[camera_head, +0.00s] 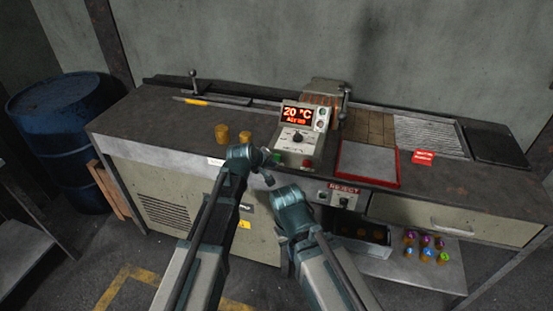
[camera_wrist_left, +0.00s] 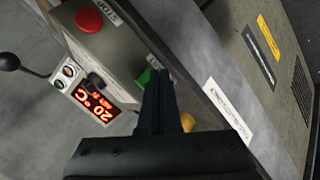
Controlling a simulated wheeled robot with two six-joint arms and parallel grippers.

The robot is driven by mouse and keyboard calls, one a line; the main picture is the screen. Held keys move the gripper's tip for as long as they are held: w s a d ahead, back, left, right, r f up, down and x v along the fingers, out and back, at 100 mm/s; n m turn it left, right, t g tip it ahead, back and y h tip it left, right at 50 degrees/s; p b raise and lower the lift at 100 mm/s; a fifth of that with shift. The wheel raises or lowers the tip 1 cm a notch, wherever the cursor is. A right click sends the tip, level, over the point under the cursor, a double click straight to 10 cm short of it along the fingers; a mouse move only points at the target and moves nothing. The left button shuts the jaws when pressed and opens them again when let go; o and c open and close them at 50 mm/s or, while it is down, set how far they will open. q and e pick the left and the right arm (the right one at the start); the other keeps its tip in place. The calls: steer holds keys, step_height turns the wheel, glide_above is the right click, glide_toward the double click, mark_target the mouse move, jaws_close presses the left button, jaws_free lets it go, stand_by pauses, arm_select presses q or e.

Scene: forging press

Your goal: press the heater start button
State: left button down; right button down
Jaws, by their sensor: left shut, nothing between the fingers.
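The heater control box (camera_head: 297,140) stands on the bench in the head view, with a lit display (camera_head: 298,114) reading 20 °C. Its green button (camera_head: 276,157) is at the lower left of its front and its red button (camera_head: 308,163) at the lower right. My left gripper (camera_head: 267,156) is just in front of the green button. In the left wrist view its shut, empty fingers (camera_wrist_left: 157,78) overlap the edge of the green button (camera_wrist_left: 143,77); I cannot tell whether they touch it. The red stop button (camera_wrist_left: 89,20) is farther up. My right gripper (camera_head: 288,197) is below the bench edge, its fingers unclear.
Two brass cylinders (camera_head: 234,135) stand left of the box. A red-rimmed tray (camera_head: 368,163) lies to its right, above a reject panel (camera_head: 343,194). Several coloured-top pieces (camera_head: 425,243) sit on the lower shelf. A blue barrel (camera_head: 63,140) stands at left.

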arm_select(q)
steer(key=shift+w, duration=0.1)
stand_by(0.3)
steer(key=shift+w+d, duration=0.15)
steer(key=shift+w, duration=0.15)
steer(key=shift+w+d, duration=0.1)
steer(key=shift+w, duration=0.35)
stand_by(0.7)
stand_by(0.3)
steer(key=shift+s+a, duration=0.25)
steer(key=shift+s, duration=0.55)
steer(key=shift+s, duration=0.1)
steer(key=s, duration=0.1)
steer(key=s+a, duration=0.1)
steer(key=s, duration=0.2)
steer(key=shift+s+a, duration=0.3)
stand_by(0.5)
